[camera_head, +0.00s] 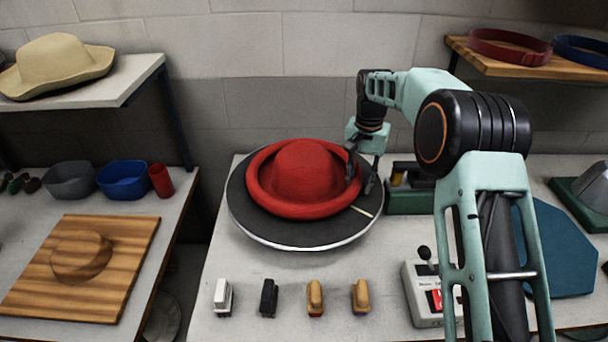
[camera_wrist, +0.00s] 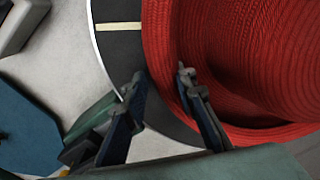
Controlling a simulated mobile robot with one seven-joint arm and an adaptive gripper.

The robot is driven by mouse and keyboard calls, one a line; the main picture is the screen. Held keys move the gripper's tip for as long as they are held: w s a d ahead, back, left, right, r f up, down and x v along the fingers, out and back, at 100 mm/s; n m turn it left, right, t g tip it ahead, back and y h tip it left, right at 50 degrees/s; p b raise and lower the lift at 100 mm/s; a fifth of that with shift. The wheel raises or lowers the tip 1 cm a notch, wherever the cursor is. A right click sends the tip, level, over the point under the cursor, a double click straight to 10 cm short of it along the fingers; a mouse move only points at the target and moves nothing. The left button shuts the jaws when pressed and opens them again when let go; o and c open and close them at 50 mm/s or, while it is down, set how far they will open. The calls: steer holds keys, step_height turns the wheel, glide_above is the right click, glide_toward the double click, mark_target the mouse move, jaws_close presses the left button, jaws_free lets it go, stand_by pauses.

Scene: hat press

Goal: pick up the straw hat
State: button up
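A red hat (camera_head: 303,172) with a coiled, woven straw texture sits crown up on a round dark disc (camera_head: 262,228) with a pale rim. My gripper (camera_head: 361,168) is at the hat's right edge, pointing down. In the wrist view the hat (camera_wrist: 235,60) fills the upper right. The two fingers of my gripper (camera_wrist: 160,88) stand apart there. One finger is over the red brim and the other is outside it, above the disc. Whether either finger touches the brim cannot be told. A beige hat (camera_head: 55,62) lies on the upper left shelf.
Several small brushes (camera_head: 315,298) stand along the table front. A control box (camera_head: 423,300) with a lever and a blue flat piece (camera_head: 560,255) are at right. A wooden board (camera_head: 45,275) and bowls (camera_head: 124,182) are on the left table. Hat bands (camera_head: 508,48) lie on the right shelf.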

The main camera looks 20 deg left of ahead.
jaws_close()
steer(key=shift+r, duration=0.1)
step_height(320, 180, up, 10)
stand_by(0.6)
steer(key=shift+s, duration=0.1)
stand_by(0.9)
